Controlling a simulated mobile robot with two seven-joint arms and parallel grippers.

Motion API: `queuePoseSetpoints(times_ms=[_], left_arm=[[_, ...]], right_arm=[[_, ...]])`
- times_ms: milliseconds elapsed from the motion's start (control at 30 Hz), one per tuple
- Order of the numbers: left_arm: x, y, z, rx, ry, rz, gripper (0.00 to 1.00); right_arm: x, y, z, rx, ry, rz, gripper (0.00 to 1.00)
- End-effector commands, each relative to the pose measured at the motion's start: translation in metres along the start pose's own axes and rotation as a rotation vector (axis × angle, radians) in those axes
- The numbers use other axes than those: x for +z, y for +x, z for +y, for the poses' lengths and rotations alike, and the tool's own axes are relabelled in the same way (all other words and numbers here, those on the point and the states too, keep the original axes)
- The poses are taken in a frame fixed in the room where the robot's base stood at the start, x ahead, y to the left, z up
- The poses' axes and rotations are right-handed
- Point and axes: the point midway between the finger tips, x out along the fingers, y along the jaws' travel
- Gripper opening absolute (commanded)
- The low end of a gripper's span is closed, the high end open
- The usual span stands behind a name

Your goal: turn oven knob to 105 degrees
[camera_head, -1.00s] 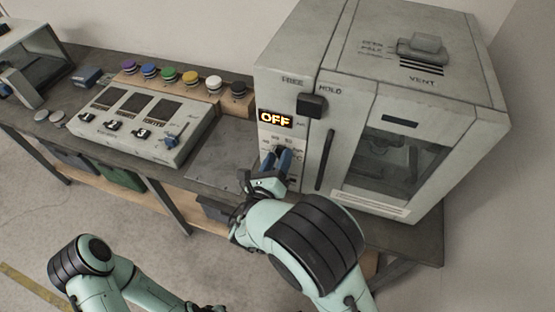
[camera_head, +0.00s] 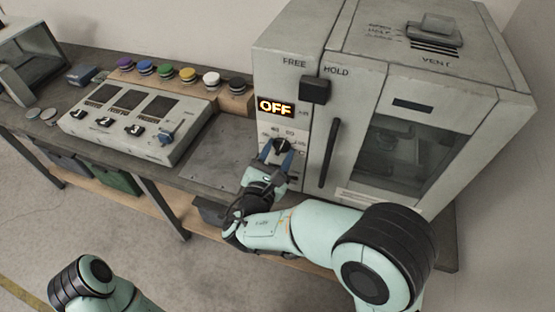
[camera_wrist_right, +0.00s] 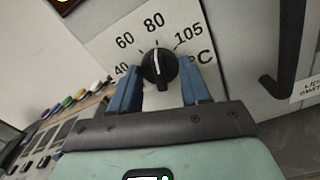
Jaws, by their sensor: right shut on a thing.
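The oven knob (camera_head: 283,146) is a round black dial on the front panel of the grey oven, below the lit OFF display (camera_head: 276,106). In the right wrist view the knob (camera_wrist_right: 159,69) has a white pointer line aimed up, close to the 80 mark. The printed 105 (camera_wrist_right: 189,34) is to its upper right. My right gripper (camera_head: 277,160) has its blue fingers on either side of the knob and is shut on it; the fingers also show in the right wrist view (camera_wrist_right: 160,88). My left gripper is out of view; only part of that arm shows.
A dark vertical door handle (camera_head: 330,153) stands right of the knob. A black slider (camera_head: 314,89) sits above, by FREE and HOLD. A switch panel (camera_head: 135,120) and coloured buttons (camera_head: 165,72) are to the left. The bench plate (camera_head: 215,157) is bare.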

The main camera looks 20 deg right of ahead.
Motion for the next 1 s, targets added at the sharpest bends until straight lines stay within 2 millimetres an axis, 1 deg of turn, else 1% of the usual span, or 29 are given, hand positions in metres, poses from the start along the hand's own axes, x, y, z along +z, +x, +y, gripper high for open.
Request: queuePoseSetpoints(times_ms=[33, 133, 500, 700, 900, 1000], left_arm=[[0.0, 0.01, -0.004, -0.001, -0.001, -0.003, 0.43], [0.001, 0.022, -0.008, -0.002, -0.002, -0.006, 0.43], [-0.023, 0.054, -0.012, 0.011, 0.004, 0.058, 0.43], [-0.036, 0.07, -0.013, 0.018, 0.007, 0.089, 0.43], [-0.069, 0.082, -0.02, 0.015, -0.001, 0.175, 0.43], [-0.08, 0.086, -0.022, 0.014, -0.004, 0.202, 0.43]], right_arm=[[-0.003, 0.0, -0.002, -0.002, 0.049, -0.001, 0.16], [-0.004, 0.0, -0.002, -0.001, 0.144, 0.0, 0.16], [-0.005, 0.0, -0.002, -0.002, 0.492, 0.001, 0.16], [-0.004, 0.0, -0.001, -0.001, 0.653, 0.001, 0.16], [-0.003, 0.0, 0.0, -0.001, 0.774, 0.001, 0.16], [-0.002, 0.0, 0.0, -0.001, 0.817, 0.001, 0.16]])
